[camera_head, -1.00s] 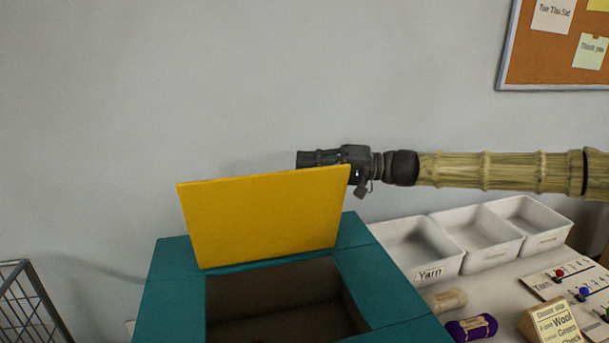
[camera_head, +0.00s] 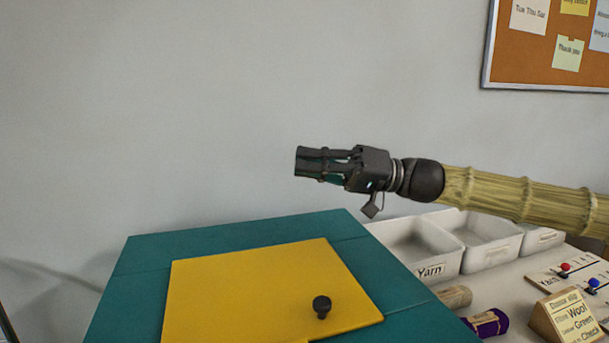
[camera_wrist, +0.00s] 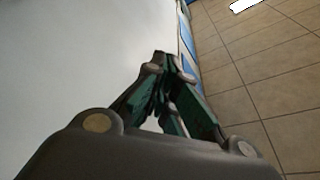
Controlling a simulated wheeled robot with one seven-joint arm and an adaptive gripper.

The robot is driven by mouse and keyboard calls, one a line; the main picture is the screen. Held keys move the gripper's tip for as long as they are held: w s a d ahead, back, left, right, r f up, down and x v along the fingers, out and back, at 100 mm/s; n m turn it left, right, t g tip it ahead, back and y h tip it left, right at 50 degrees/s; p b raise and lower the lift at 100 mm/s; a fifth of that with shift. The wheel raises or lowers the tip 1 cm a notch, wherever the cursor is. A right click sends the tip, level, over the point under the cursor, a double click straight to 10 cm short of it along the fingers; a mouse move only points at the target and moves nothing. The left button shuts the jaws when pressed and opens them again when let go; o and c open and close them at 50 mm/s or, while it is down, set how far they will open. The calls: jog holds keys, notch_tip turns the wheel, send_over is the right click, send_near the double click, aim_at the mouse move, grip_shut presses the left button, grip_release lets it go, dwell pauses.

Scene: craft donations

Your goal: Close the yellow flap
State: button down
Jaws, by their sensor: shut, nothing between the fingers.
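The yellow flap (camera_head: 245,290) lies down over the opening of the teal box (camera_head: 150,258) in the head view. It looks flat on the box top, with its black knob (camera_head: 321,307) facing up near the front right corner. The opening beneath it is hidden. My gripper (camera_head: 300,163) is in the air above the box's back right part, pointing left, clear of the flap and the knob. Its fingers are shut and empty. In the wrist view the fingertips (camera_wrist: 168,62) come together with nothing between them.
White trays (camera_head: 418,247), one labelled "Yarn", stand to the right of the box. A purple yarn roll (camera_head: 487,323), a beige roll (camera_head: 455,297) and a wooden sign (camera_head: 567,318) are on the table. The grey wall is behind. The air above the flap is free.

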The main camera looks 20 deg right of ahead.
jog(key=s+f+n+g+y+b, duration=0.1)
jog(key=s+f+n+g+b, duration=0.2)
jog(key=s+f+n+b, duration=0.6)
jog(key=s+f+b, duration=0.1)
jog(key=s+b, duration=0.1)
jog(key=b, duration=1)
jog(key=shift+s+f+y, duration=0.15)
jog(key=shift+s+y, duration=0.15)
notch_tip(320, 180, up, 10)
dwell(0.6)
